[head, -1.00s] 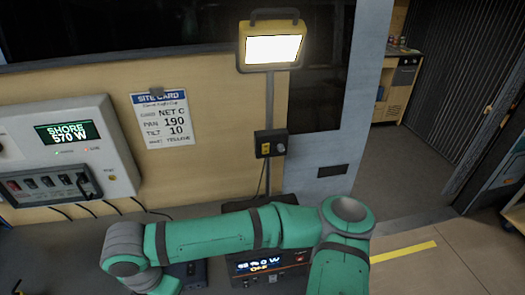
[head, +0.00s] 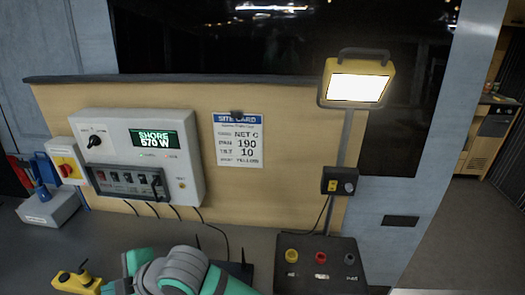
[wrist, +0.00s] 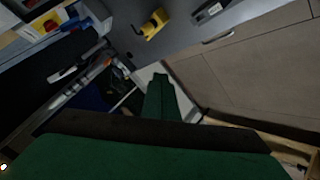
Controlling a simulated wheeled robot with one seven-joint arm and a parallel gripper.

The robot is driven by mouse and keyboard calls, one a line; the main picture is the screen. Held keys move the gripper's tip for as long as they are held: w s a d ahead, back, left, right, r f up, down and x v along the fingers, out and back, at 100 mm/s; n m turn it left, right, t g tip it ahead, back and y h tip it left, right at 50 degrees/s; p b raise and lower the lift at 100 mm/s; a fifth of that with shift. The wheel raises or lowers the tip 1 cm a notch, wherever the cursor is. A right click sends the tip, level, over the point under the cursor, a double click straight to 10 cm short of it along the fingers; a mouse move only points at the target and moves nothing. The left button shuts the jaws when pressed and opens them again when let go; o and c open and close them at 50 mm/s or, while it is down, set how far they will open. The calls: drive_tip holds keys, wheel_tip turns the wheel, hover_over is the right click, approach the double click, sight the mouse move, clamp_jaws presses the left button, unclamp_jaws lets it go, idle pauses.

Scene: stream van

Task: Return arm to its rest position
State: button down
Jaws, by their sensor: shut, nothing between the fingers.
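My green and grey arm (head: 180,272) shows only in part at the bottom edge of the head view, in front of the wall bench. My gripper is outside the head view. In the wrist view my gripper (wrist: 161,78) shows as a narrow dark green shape reaching up from the wide green body at the bottom. It is shut and empty, and it touches nothing that I can make out. The rest of my arm is hidden below the head view.
A lit work lamp (head: 357,82) stands on a pole. A panel with knobs (head: 318,262) and a yellow device (head: 76,281) are on the bench. Floor shows at the right.

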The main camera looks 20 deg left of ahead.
drive_tip(key=w+r+m+t+y, duration=0.7)
drive_tip(key=w+r+m+y, duration=0.1)
drive_tip(key=r+m, duration=0.25)
drive_tip(key=w+d+f+m+t+h, duration=0.3)
drive_tip(key=d+f+m+t, duration=0.2)
drive_tip(key=d+m+t, duration=0.15)
drive_tip(key=w+d+f+m+t+h, duration=0.4)
drive_tip(key=d+f+m+t, duration=0.15)
drive_tip(key=d+m, duration=0.2)
drive_tip(key=s+d+f+m+h, duration=0.4)
drive_tip(key=d+f+h, duration=0.2)
drive_tip(key=d+f, duration=0.35)
drive_tip(key=s+d+f+g+h, duration=0.1)
drive_tip(key=s+d+f+h, duration=0.2)
drive_tip(key=s+d, duration=0.7)
drive_tip(key=s+d+f+h, duration=0.3)
drive_tip(key=s+d+f, duration=0.3)
drive_tip(key=s+d, duration=0.4)
drive_tip(key=shift+s+d+g, duration=0.3)
drive_tip(key=shift+s+g, duration=0.1)
drive_tip(key=shift+s, duration=0.25)
drive_tip(key=shift+s+a, duration=0.1)
